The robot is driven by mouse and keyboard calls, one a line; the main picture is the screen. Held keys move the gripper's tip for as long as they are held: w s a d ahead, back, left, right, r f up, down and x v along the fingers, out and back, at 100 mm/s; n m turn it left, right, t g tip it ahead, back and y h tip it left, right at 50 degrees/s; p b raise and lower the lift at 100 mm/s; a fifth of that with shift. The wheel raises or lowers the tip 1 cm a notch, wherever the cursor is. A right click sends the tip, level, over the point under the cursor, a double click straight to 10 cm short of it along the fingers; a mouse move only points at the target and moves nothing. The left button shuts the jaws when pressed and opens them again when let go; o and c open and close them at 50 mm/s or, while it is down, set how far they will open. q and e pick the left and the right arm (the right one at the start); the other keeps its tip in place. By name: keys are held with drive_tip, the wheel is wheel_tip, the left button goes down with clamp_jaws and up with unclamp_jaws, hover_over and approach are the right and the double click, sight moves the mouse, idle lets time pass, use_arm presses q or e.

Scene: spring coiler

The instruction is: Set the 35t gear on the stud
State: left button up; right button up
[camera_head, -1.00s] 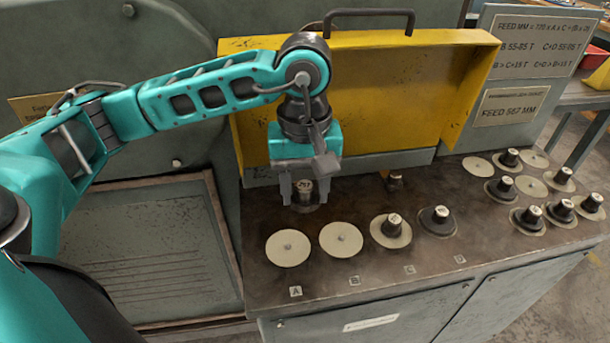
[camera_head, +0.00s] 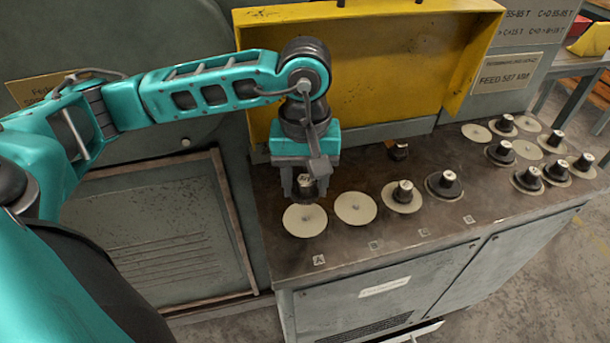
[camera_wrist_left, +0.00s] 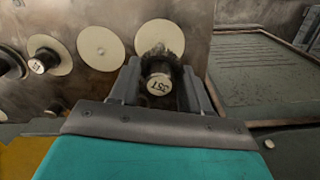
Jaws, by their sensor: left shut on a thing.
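My left gripper (camera_head: 305,190) is shut on the 35t gear (camera_head: 307,182), a dark toothed gear with a pale-topped hub. In the left wrist view the gear (camera_wrist_left: 160,82) sits between both fingers, its "35T" label upside down. It hangs upright by the back edge of the pale disc at A (camera_head: 305,221); the gap below it cannot be judged. A small pin shows at that disc's centre. The disc at B (camera_head: 355,208) also has a small centre point and carries no gear. Which one is the stud cannot be told. My right gripper is not in view.
Hubbed gears stand at C (camera_head: 402,195) and D (camera_head: 443,184). Several gears and discs fill the bench's right end (camera_head: 528,178). A small dark fitting (camera_head: 398,150) stands behind. The raised yellow cover (camera_head: 370,70) bounds the back. The bench front is clear.

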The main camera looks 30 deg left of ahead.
sight(305, 217)
use_arm(q)
drive_tip(key=shift+f+b, duration=1.7)
drive_tip(key=shift+f, duration=1.05)
drive_tip(key=shift+f+b, duration=0.2)
drive_tip(key=shift+b, duration=0.1)
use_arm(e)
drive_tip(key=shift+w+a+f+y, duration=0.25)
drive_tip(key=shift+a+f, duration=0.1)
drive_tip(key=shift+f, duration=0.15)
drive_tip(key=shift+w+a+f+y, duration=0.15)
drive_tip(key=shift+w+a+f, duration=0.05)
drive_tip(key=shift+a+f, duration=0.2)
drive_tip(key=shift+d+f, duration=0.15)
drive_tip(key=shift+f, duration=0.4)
use_arm(q)
drive_tip(key=shift+f+b, duration=0.55)
drive_tip(key=shift+b, duration=0.35)
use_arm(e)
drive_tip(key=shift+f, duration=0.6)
use_arm(q)
drive_tip(key=o, duration=1.3)
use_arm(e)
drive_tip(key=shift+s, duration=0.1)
